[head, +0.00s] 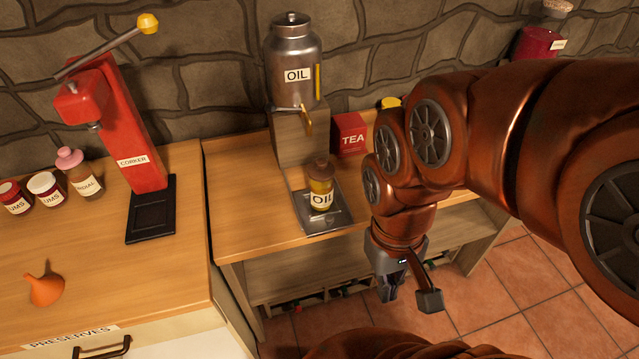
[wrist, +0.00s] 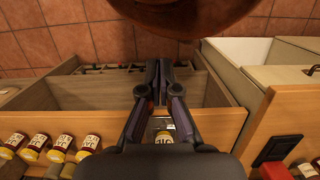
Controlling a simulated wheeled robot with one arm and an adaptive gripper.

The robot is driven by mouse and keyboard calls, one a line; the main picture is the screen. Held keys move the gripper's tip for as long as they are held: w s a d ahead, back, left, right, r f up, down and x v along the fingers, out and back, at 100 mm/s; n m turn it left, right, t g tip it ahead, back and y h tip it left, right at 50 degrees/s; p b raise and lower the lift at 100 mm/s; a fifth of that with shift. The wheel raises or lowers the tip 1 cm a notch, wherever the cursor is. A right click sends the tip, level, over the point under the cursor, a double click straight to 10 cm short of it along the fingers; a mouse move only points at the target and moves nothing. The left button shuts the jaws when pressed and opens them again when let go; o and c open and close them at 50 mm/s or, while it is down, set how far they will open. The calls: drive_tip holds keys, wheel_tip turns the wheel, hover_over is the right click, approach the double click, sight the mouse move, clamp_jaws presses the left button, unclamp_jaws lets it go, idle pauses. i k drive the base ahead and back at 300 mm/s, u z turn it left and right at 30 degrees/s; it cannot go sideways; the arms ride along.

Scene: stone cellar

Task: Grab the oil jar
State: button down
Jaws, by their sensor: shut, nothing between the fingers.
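The oil jar (head: 321,187) is a small amber jar with a white OIL label and a brownish lid. It stands upright on a grey metal drip tray (head: 338,218) below the spout of a large metal oil dispenser (head: 292,55). My gripper (head: 388,292) is shut and empty, pointing down in front of the shelf, to the right of the jar and nearer to me, apart from it. In the wrist view my gripper's closed fingers (wrist: 158,68) reach up the middle. The oil jar (wrist: 163,137) shows partly between the finger links there.
A red TEA box (head: 348,134) stands right of the dispenser. A red corker (head: 120,130), several small jars and an orange funnel (head: 46,288) occupy the left counter. Several labelled jars (wrist: 60,148) show in the wrist view. Bare wood lies left of the tray.

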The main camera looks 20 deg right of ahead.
sight(321, 194)
drive_tip(key=u, duration=1.85)
drive_tip(key=k, duration=0.9)
